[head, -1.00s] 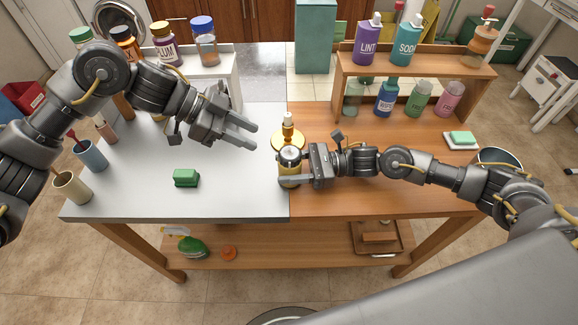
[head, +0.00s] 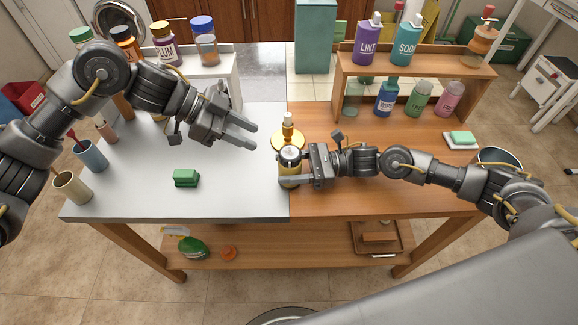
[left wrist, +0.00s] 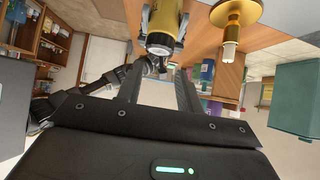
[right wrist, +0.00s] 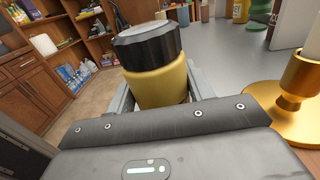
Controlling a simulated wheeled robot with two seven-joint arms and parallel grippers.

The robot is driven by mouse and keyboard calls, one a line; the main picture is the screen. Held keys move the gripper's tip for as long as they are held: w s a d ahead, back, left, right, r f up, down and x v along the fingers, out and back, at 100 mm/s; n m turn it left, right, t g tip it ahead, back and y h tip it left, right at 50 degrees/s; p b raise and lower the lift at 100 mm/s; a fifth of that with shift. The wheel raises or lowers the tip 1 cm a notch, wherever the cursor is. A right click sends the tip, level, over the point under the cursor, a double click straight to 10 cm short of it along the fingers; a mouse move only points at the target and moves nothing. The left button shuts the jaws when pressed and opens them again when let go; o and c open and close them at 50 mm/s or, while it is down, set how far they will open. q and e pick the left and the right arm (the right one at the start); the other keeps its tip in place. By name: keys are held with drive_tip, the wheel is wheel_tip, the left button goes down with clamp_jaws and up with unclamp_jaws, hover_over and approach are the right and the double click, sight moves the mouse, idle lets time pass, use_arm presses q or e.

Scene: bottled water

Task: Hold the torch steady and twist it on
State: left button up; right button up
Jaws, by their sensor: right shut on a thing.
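The torch (head: 290,175) is yellow with a black head and stands upright near the front middle of the table. My right gripper (head: 289,180) is shut around its body from the right. In the right wrist view the torch (right wrist: 158,85) fills the space between the fingers, its black head above them. My left gripper (head: 252,136) is open and empty, up and to the left of the torch, apart from it. In the left wrist view the torch's head (left wrist: 160,42) shows just beyond the open fingers.
A gold candle holder (head: 276,140) with a pale candle stands right behind the torch. A green block (head: 186,178) lies on the grey half at left. Cups (head: 92,155) stand at the left edge. Bottles (head: 385,98) and a shelf (head: 430,66) stand at back right.

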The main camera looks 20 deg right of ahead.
sight(300, 151)
use_arm(q)
drive_tip(key=shift+o, duration=0.2)
drive_tip(key=shift+o, duration=1.2)
drive_tip(key=shift+f, duration=0.1)
drive_tip(key=shift+o, duration=1.2)
drive_tip(key=shift+d+f, duration=0.15)
drive_tip(key=shift+f, duration=0.15)
drive_tip(key=shift+o, duration=1)
drive_tip(key=f+h, duration=0.2)
drive_tip(key=s+d+f+n+t+h, duration=0.1)
drive_tip(key=f, duration=0.1)
drive_tip(key=shift+s+d+h, duration=0.1)
drive_tip(key=shift+h, duration=0.2)
drive_tip(key=s+f+n+t+h, duration=0.2)
drive_tip(key=h, duration=0.1)
drive_tip(key=shift+a, duration=0.4)
drive_tip(key=d+t, duration=0.1)
drive_tip(key=d, duration=0.2)
drive_tip(key=w+d+n+t, duration=0.1)
drive_tip(key=d, duration=0.3)
drive_tip(key=d+h, duration=0.1)
drive_tip(key=d, duration=0.2)
drive_tip(key=shift+w+d+f+n+t, duration=0.2)
drive_tip(key=shift+f+n+t, duration=0.1)
drive_tip(key=shift+n+t, duration=0.1)
